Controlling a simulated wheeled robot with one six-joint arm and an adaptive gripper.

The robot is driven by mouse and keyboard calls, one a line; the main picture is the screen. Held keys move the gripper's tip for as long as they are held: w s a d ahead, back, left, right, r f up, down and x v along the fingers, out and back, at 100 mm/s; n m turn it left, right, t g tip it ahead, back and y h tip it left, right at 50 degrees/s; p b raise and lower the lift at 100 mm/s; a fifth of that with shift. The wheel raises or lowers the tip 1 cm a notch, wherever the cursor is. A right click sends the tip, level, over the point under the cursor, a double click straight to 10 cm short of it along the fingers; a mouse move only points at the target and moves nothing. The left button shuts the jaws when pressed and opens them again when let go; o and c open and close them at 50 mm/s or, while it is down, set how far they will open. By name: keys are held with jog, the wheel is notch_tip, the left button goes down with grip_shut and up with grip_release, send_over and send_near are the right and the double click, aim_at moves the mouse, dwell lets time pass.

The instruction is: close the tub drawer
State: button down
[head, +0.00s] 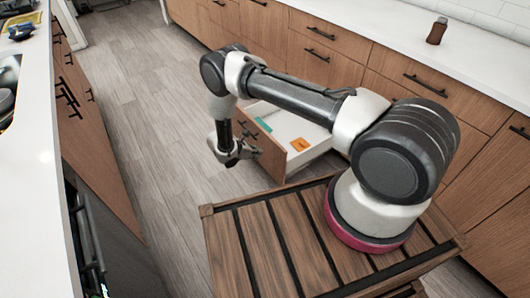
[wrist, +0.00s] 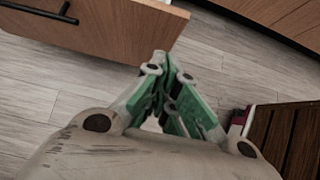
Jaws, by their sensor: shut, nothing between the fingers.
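The tub drawer (head: 268,152) stands pulled out from the wooden cabinet run on the right. Its white inside holds an orange item (head: 300,145) and a teal item (head: 264,125). My gripper (head: 236,158) hangs just outside the drawer's wooden front, fingers down. In the wrist view my gripper's green fingers (wrist: 163,60) are shut and empty, near the end of the drawer front (wrist: 120,25). I cannot tell whether they touch it. The black handle (wrist: 45,12) shows at the upper left. My arm hides part of the drawer's back.
A wooden slatted top (head: 265,245) is under my arm base, close to the drawer. A counter with cabinets (head: 90,160) runs along the left. The grey plank floor (head: 140,110) between is clear. A brown bottle (head: 437,30) stands on the right counter.

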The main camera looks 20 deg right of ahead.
send_near(280, 154)
notch_tip(280, 154, down, 3)
jog(key=a, duration=0.1)
jog(key=shift+w+d+f, duration=0.1)
jog(key=shift+w+d, duration=0.1)
jog(key=shift+d, duration=0.8)
jog(key=shift+w+d+f, duration=0.1)
jog(key=shift+w+d, duration=0.1)
jog(key=shift+d, duration=0.8)
jog(key=shift+d, duration=0.1)
